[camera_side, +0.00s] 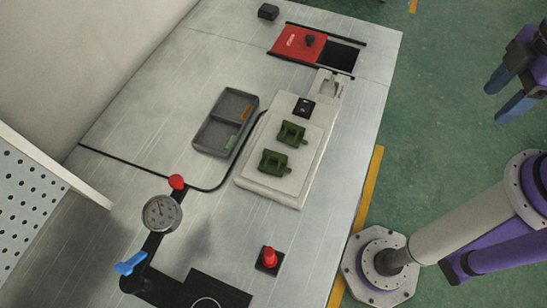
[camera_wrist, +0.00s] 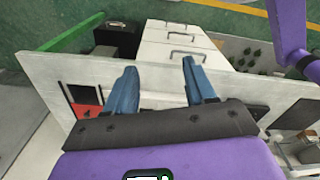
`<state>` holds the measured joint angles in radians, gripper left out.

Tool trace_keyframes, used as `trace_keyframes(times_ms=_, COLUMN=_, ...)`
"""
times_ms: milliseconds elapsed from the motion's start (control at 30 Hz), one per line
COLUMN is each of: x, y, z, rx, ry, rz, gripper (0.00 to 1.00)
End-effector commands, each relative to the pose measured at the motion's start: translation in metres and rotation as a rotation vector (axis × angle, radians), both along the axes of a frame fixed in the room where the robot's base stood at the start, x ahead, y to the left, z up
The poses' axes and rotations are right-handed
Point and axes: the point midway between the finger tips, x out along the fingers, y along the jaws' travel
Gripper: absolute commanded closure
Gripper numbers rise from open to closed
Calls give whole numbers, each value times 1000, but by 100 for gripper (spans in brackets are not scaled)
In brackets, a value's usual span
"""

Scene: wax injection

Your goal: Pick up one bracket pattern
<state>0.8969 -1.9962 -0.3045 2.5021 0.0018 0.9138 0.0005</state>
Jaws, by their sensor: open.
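Two green bracket patterns sit on a pale raised block (camera_side: 250,183) on the metal bench. One bracket pattern (camera_side: 291,134) is farther back, and the other bracket pattern (camera_side: 274,162) is nearer the front. My gripper (camera_side: 519,93) is at the upper right of the side view, over the green floor beyond the bench's right edge, well away from both patterns. Its blue fingers are apart and nothing is between them. The wrist view shows the same open gripper (camera_wrist: 160,80), aimed across the bench edge; no bracket pattern can be made out there.
A grey two-compartment tray (camera_side: 202,139) lies left of the block. A red sliding plate (camera_side: 292,43) is at the back. A pressure gauge (camera_side: 161,213) with a blue lever (camera_side: 130,263) and a red button (camera_side: 269,257) stand at the front. Wrist view: white drawers (camera_wrist: 182,40).

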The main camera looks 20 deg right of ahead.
Motion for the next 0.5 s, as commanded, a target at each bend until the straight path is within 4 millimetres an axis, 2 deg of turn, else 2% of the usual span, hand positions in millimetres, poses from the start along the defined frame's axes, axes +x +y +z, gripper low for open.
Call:
trace_keyframes(times_ms=33, x=0, y=0, z=0, rx=0, ry=0, rz=0, gripper=39)
trace_keyframes(times_ms=100, x=0, y=0, z=0, rx=0, ry=0, rz=0, gripper=16)
trace_keyframes(times_ms=133, x=0, y=0, z=0, rx=0, ry=0, rz=0, gripper=13)
trace_keyframes(times_ms=400, x=1, y=1, z=0, rx=0, ry=0, rz=-3, gripper=13)
trace_keyframes(times_ms=500, x=6, y=8, z=1, rx=0, ry=2, rz=-40, gripper=13)
